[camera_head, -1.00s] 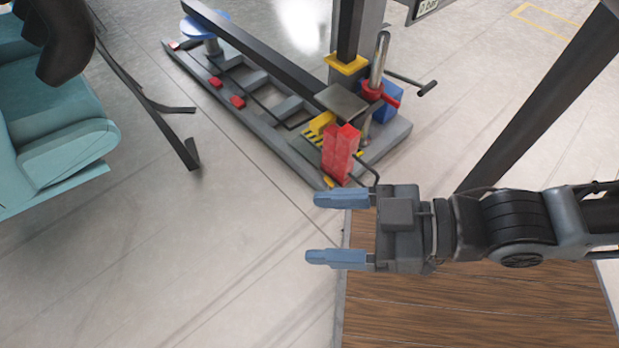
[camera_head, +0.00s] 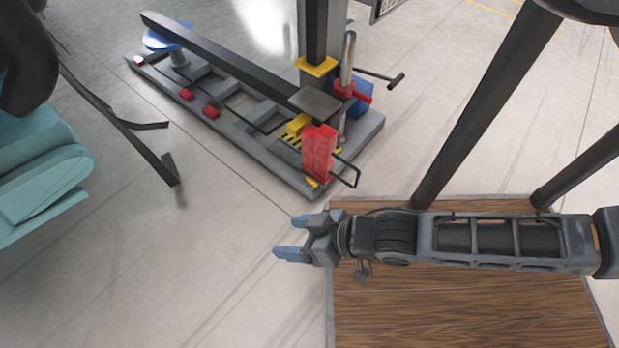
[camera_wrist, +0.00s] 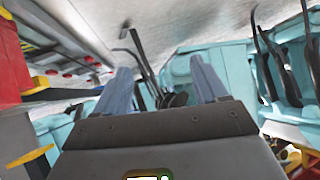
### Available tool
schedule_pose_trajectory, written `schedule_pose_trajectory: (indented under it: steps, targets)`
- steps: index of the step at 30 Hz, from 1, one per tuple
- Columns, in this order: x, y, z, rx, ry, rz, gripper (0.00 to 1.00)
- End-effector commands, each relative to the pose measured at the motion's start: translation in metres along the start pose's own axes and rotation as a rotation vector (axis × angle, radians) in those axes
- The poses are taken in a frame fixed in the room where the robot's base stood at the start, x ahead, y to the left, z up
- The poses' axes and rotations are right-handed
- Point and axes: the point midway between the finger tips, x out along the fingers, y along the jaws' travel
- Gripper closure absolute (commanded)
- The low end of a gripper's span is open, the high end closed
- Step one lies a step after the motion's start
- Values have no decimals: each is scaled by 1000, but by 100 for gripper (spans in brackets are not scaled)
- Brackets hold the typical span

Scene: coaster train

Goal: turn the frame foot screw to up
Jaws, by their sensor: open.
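A grey floor frame (camera_head: 225,118) lies on the floor in the upper middle of the head view. At its right end a shiny upright rod (camera_head: 348,55) with a red collar and handle (camera_head: 349,91) stands beside a dark post. A red block (camera_head: 319,150) with a bent black handle (camera_head: 345,171) stands at the near end. I cannot tell for sure which part is the foot screw. My gripper (camera_head: 297,237) is open and empty, below and left of the red block, apart from the frame. Its blue fingers also show in the wrist view (camera_wrist: 160,72), with nothing between them.
A wooden platform (camera_head: 440,305) lies under my arm, with dark posts (camera_head: 490,105) rising at its far edge. Teal seats (camera_head: 40,170) stand at the left, and a black bent bar (camera_head: 130,130) stands near them. The floor left of my gripper is clear.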

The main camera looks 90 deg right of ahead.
Motion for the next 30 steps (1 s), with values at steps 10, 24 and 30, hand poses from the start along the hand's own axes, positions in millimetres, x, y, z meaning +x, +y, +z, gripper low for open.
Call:
schedule_pose_trajectory:
  steps: [10, 24, 30]
  targets:
    - [114, 108, 50, 510, -175, 448, 28]
    - [167, 255, 48, 1242, -195, 1121, 28]
    - [164, 281, 40, 1391, -171, 1274, 28]
